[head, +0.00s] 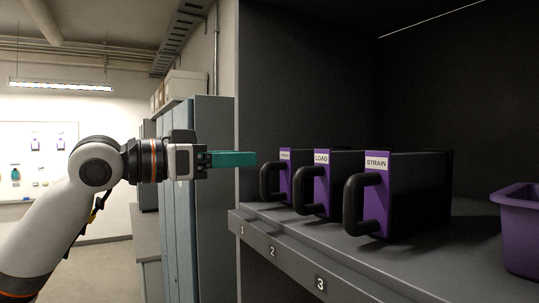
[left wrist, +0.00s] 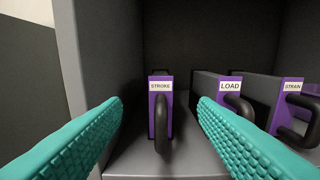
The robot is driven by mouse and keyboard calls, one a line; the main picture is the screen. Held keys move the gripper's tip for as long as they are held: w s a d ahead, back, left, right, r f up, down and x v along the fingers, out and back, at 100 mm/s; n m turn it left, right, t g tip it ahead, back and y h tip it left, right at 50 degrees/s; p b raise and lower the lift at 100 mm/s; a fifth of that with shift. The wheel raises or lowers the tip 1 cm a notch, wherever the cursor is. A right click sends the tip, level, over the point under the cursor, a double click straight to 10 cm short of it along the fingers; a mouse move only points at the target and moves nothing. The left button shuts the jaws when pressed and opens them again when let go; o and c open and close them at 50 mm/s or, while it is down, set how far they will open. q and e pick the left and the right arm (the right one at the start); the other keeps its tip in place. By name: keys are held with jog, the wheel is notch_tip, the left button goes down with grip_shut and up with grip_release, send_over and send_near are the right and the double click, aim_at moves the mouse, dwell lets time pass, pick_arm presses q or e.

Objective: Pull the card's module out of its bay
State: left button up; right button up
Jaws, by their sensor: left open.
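Three black modules with purple fronts and black loop handles stand upright in a row on a dark shelf (head: 400,248). The STRAIN module (head: 420,185) is at the right and the LOAD module (head: 327,187) in the middle. The STROKE module (head: 287,182) is at the left; its label reads in the left wrist view (left wrist: 153,112). My left gripper (head: 252,159) is open and empty, in front of the STROKE module and apart from it. In the left wrist view its teal fingers (left wrist: 160,105) lie either side of the STROKE handle (left wrist: 163,132). No card is clearly readable. My right gripper is out of view.
The shelf edge carries the numbers 1, 2 and 3. A purple bin (head: 525,235) stands on the shelf at the right. The cabinet's side wall (left wrist: 95,70) is close to the left of the STROKE module. Grey lockers (head: 200,200) stand behind my left arm.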

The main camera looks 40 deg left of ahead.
aim_at(285, 156)
pick_arm(q)
jog(key=p+x, duration=0.1)
jog(key=x, duration=0.1)
jog(key=p+x, duration=0.4)
jog(key=shift+w+d+r, duration=0.15)
jog(key=shift+d+r, duration=0.05)
jog(key=shift+r, duration=0.2)
jog(key=p+x, duration=0.1)
jog(key=x, duration=0.2)
jog(key=shift+f+p, duration=0.2)
jog(key=shift+p, duration=0.1)
jog(key=shift+w+d, duration=0.1)
jog(key=shift+w, duration=0.35)
jog(key=shift+f, duration=0.15)
jog(key=shift+c, duration=0.2)
jog(key=c, duration=0.9)
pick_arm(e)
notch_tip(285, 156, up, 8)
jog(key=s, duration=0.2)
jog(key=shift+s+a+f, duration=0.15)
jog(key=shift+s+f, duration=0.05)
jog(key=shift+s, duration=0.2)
